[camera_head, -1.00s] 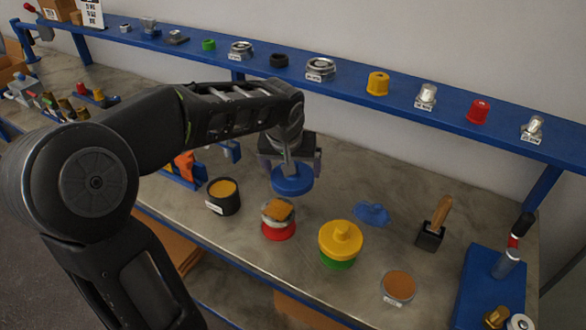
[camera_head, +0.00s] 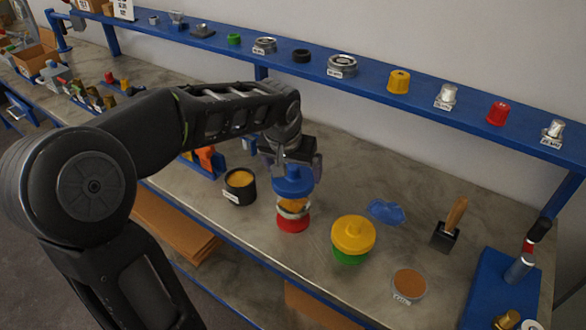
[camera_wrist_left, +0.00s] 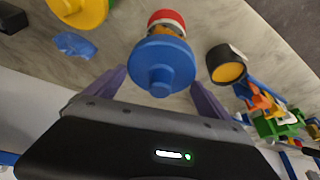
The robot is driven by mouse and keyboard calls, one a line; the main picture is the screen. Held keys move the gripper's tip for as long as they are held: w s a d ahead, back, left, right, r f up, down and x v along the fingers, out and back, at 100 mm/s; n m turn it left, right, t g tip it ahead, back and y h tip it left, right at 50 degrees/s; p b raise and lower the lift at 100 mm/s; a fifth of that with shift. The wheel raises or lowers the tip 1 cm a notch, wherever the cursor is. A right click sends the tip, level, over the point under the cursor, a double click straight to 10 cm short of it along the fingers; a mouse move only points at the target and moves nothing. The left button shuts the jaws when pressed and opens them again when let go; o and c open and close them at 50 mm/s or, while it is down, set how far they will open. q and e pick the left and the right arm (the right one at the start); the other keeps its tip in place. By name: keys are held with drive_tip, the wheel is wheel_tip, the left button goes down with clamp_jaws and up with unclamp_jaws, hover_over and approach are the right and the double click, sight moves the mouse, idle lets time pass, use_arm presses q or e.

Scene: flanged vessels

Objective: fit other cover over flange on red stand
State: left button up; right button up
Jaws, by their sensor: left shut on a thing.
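My left gripper (camera_head: 293,166) is shut on the knob of the blue cover (camera_head: 293,184), a round flanged disc. It holds the cover over the red stand (camera_head: 292,223), with the cover's rim just above the orange-topped flange (camera_head: 291,206). In the left wrist view the blue cover (camera_wrist_left: 160,62) lies between the purple fingers and partly hides the red stand (camera_wrist_left: 167,18). A yellow cover (camera_head: 353,233) sits on a green stand (camera_head: 350,257) to the right. My right gripper is not in view.
A black pot with orange contents (camera_head: 240,186) stands close left of the red stand. A blue cloth-like piece (camera_head: 385,211), a brush in a black holder (camera_head: 449,228) and a brown-topped dish (camera_head: 408,284) are to the right. A blue shelf (camera_head: 370,84) runs behind.

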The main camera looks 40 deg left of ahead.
sight(292, 179)
use_arm(q)
drive_tip(key=shift+f+b, duration=1.45)
drive_tip(key=shift+f, duration=0.5)
drive_tip(key=shift+f, duration=0.1)
drive_tip(key=shift+f+b, duration=2.05)
drive_tip(key=o, duration=0.9)
drive_tip(key=shift+o, duration=0.7)
